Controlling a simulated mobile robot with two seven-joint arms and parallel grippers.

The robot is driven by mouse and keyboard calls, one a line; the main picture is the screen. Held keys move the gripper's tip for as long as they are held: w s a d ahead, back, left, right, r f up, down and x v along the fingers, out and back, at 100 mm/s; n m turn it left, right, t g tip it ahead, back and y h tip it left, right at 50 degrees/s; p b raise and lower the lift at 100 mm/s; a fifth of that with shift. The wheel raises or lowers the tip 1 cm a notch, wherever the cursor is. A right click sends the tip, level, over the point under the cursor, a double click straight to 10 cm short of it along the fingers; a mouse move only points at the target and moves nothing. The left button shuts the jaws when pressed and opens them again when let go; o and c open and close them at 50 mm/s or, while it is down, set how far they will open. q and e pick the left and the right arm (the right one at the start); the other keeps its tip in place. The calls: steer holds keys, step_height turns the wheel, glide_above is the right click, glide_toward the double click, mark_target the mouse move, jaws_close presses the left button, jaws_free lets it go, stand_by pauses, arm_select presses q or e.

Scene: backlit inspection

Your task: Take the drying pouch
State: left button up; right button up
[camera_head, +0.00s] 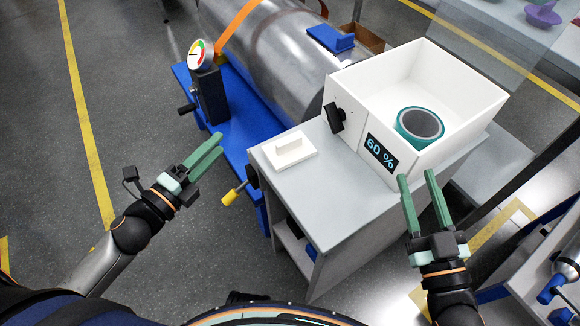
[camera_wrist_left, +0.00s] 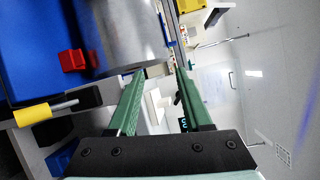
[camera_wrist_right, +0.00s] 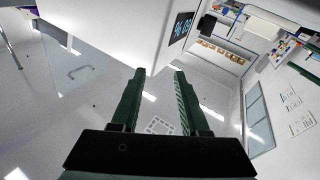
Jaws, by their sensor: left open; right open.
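No pouch can be made out for certain in any view. A white open-topped box (camera_head: 348,88) with a "60 %" display and a black knob stands on the grey cabinet (camera_head: 340,190). Inside it is a teal ring-shaped roll or cup (camera_head: 420,124); its inside is dark. A flat white piece with a raised block (camera_head: 292,150) lies on the cabinet, left of the box. My left gripper (camera_head: 213,146) is open and empty, left of the cabinet. My right gripper (camera_head: 417,178) is open and empty, in front of the box's near right side.
A large metal cylinder (camera_head: 275,50) lies on a blue stand (camera_head: 233,135) behind the cabinet. A dial gauge (camera_head: 200,54) stands at its left end. A yellow-handled lever (camera_head: 231,197) sticks out near my left gripper. Floor at left is clear.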

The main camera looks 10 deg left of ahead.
arm_select(q)
steer(key=d+m+h+b, duration=0.2)
steer(key=m+h+b, duration=0.2)
steer(key=m, duration=0.5)
steer(key=m+g+h+b, duration=0.3)
steer(key=m+g, duration=0.2)
steer(key=m, duration=0.7)
glide_toward(285, 142)
steer(key=x, duration=0.4)
steer(key=shift+w+d, duration=0.1)
steer(key=shift+w+d+f, duration=0.15)
steer(key=shift+w+d, duration=0.3)
steer(key=shift+d, duration=0.1)
steer(key=p+x, duration=0.1)
steer(key=x, duration=0.3)
steer(key=shift+w+d+p, duration=0.1)
steer(key=shift+p, duration=0.3)
steer(key=shift+w+d, duration=0.3)
steer(key=shift+d, duration=0.1)
arm_select(e)
steer(key=s+r+n+t+y, duration=0.1)
steer(key=s+r+n+y, duration=0.2)
steer(key=r, duration=0.3)
steer(key=s+a+r+n+t+y, duration=0.1)
steer(key=s+r+n+t+y, duration=0.1)
steer(key=s+r+n+y, duration=0.2)
steer(key=shift+a+r+y, duration=0.3)
steer(key=shift+r+y, duration=0.65)
steer(key=shift+y, duration=0.05)
